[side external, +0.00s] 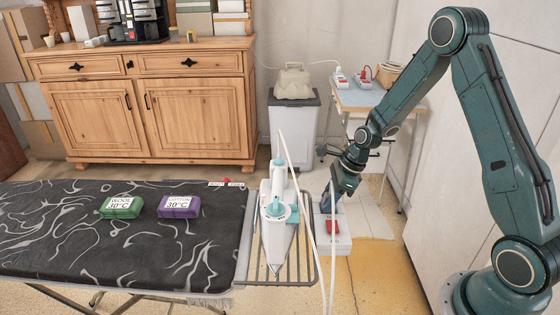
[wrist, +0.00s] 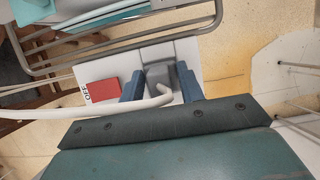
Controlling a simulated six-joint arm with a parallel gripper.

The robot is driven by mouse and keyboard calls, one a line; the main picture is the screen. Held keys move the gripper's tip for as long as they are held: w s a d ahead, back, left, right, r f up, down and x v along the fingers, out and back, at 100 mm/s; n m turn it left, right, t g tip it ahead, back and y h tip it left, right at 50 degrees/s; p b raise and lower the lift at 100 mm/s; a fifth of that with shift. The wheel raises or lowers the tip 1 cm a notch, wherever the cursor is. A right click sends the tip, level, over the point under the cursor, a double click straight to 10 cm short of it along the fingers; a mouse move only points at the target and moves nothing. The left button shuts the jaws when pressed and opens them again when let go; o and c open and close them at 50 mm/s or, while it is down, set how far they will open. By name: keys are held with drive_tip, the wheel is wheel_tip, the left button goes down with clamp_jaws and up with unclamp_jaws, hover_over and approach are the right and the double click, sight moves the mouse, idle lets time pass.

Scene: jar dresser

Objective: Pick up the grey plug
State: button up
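The grey plug (wrist: 159,75) sits on the white power strip in the wrist view, with a white cable bending out of it toward the left. My gripper (wrist: 161,88) is at the plug, with one blue finger on each side. Little or no gap shows between fingers and plug; I cannot tell whether they press on it. In the side external view my gripper (side external: 332,200) points down at the strip's far end, and the plug is hidden there.
The white power strip (side external: 338,244) has a red switch (wrist: 99,91) marked OFF beside the plug. The ironing board (side external: 130,250) and its wire rack with an iron (side external: 277,225) stand close on the left. White cables rise in front of the strip. A small table (side external: 365,98) stands behind.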

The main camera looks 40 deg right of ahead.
sight(329, 194)
drive_tip(key=shift+c, duration=1.3)
drive_tip(key=shift+r, duration=0.1)
wheel_tip(329, 194, up, 20)
drive_tip(key=shift+w, duration=0.1)
